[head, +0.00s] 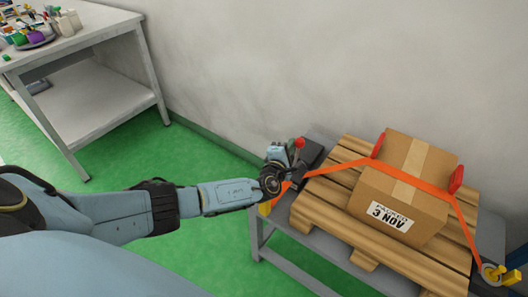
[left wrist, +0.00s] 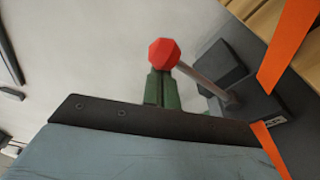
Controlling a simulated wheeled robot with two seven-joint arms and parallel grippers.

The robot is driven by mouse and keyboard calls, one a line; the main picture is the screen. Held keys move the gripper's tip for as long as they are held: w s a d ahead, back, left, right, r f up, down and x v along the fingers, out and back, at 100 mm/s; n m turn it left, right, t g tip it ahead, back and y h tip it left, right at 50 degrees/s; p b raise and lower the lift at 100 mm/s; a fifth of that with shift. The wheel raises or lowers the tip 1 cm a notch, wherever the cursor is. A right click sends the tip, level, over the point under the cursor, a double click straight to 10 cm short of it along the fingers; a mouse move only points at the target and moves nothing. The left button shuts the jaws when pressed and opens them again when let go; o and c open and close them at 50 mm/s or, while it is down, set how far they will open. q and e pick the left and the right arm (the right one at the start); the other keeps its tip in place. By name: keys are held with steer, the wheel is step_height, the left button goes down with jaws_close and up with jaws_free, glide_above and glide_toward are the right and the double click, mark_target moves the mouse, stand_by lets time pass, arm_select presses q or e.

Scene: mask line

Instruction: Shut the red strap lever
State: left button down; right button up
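The strap lever has a round red knob (head: 299,142) on a thin rod above a dark ratchet block (head: 311,153), at the left end of the orange strap. In the left wrist view the red knob (left wrist: 163,52) is just beyond the green fingertips, and its grey rod (left wrist: 205,80) slants down right to the block (left wrist: 245,95). The rod stands up at an angle from the block. My left gripper (head: 284,155) is beside the knob. Its green fingers (left wrist: 162,88) look close together, with nothing visible between them; whether they touch the knob is unclear. My right gripper is out of view.
The orange strap (head: 340,166) crosses a cardboard box (head: 403,190) on a wooden pallet (head: 330,215), over red corner guards. It ends at a yellow-handled fitting (head: 500,275). A grey table (head: 262,232) carries the pallet. A wall stands behind; a white bench (head: 95,100) is far left.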

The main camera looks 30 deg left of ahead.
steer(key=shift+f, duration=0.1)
arm_select(q)
steer(key=a+f+b, duration=0.2)
steer(key=a, duration=0.2)
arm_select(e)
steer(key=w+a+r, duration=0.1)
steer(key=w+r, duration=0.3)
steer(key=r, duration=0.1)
arm_select(q)
steer(key=s+d+r+p, duration=0.1)
steer(key=s+p, duration=0.6)
steer(key=s, duration=0.2)
steer(key=shift+d, duration=0.15)
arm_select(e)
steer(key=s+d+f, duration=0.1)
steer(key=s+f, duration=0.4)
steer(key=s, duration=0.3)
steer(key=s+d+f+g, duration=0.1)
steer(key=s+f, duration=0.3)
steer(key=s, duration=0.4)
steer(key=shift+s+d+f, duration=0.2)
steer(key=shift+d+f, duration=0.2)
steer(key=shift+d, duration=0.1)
arm_select(q)
steer(key=shift+r, duration=0.1)
